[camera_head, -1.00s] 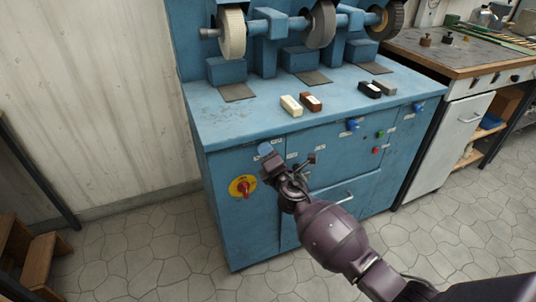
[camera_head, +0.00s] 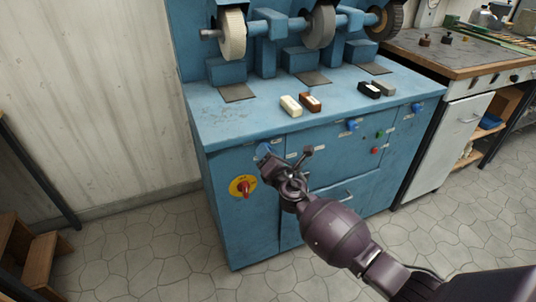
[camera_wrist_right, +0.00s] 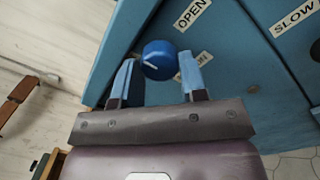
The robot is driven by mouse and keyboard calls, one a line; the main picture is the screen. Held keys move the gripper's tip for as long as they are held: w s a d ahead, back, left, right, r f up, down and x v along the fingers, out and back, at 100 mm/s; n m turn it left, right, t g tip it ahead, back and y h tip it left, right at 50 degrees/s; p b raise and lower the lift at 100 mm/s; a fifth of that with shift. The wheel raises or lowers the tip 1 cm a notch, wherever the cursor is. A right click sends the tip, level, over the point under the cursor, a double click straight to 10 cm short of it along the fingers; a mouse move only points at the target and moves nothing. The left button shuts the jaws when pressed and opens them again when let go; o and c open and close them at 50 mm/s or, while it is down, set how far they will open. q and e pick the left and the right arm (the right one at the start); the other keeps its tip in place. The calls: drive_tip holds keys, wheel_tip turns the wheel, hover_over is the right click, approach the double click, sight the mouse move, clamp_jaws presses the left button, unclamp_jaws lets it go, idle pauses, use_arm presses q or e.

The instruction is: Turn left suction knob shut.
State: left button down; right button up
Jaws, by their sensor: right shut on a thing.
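The left suction knob (camera_wrist_right: 159,58) is a round blue knob with a white pointer line, on the blue front of the grinding machine (camera_head: 235,218). In the wrist view its pointer slants across its face, and an "OPEN" label (camera_wrist_right: 192,14) is above right of it. A second label (camera_wrist_right: 196,66) is partly hidden by a finger. My right gripper (camera_head: 267,155) has its two fingers on either side of the knob, shut on it. In the head view the gripper mostly hides the knob. My left gripper is not in view.
A red switch on a yellow plate (camera_head: 243,187) is just left of my gripper. Another blue knob (camera_head: 352,125) and green and red buttons are further right on the front. A "SLOW" label (camera_wrist_right: 293,18) shows upper right.

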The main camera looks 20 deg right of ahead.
drive_tip(key=o, duration=0.9)
drive_tip(key=shift+o, duration=0.2)
drive_tip(key=shift+s, duration=0.1)
drive_tip(key=s+p, duration=0.1)
drive_tip(key=s, duration=0.9)
drive_tip(key=shift+s+d+f, duration=0.2)
drive_tip(key=shift+s+f, duration=0.1)
drive_tip(key=shift+f, duration=0.05)
